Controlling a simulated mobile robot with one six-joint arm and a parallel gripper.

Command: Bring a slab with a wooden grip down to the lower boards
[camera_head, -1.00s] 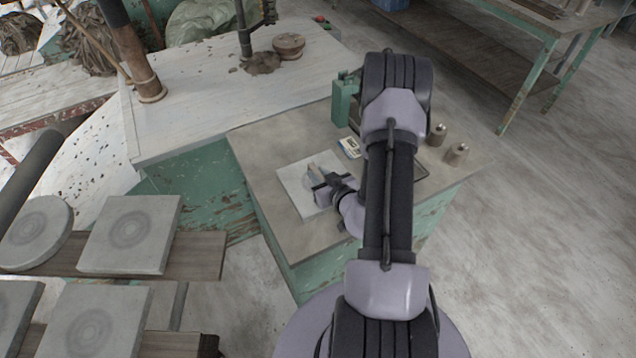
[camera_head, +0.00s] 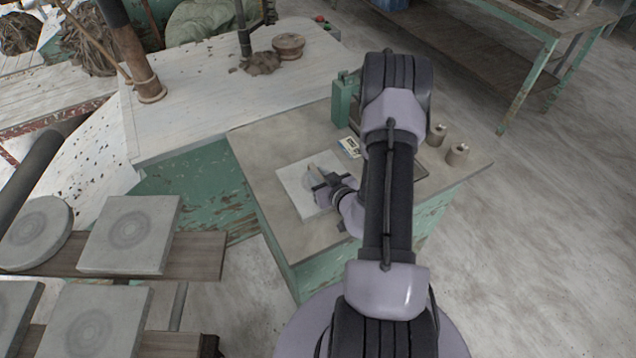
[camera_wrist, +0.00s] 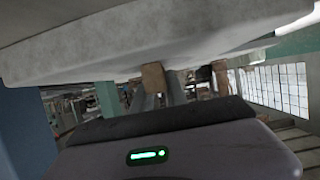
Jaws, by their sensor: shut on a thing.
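A pale grey square slab (camera_head: 291,181) lies flat at the top of the green cabinet, in front of my arm. My gripper is shut on the grip. I cannot tell whether the slab touches the cabinet top. Two wooden boards stand at lower left, one farther (camera_head: 205,256) and one nearer (camera_head: 172,346), each bearing grey slabs (camera_head: 130,235).
The cabinet top (camera_head: 270,140) also bears a green upright device (camera_head: 343,98), a small card (camera_head: 349,147) and two metal weights (camera_head: 457,153). A white table (camera_head: 190,100) adjoins behind. Bare floor (camera_head: 245,300) lies between cabinet and boards.

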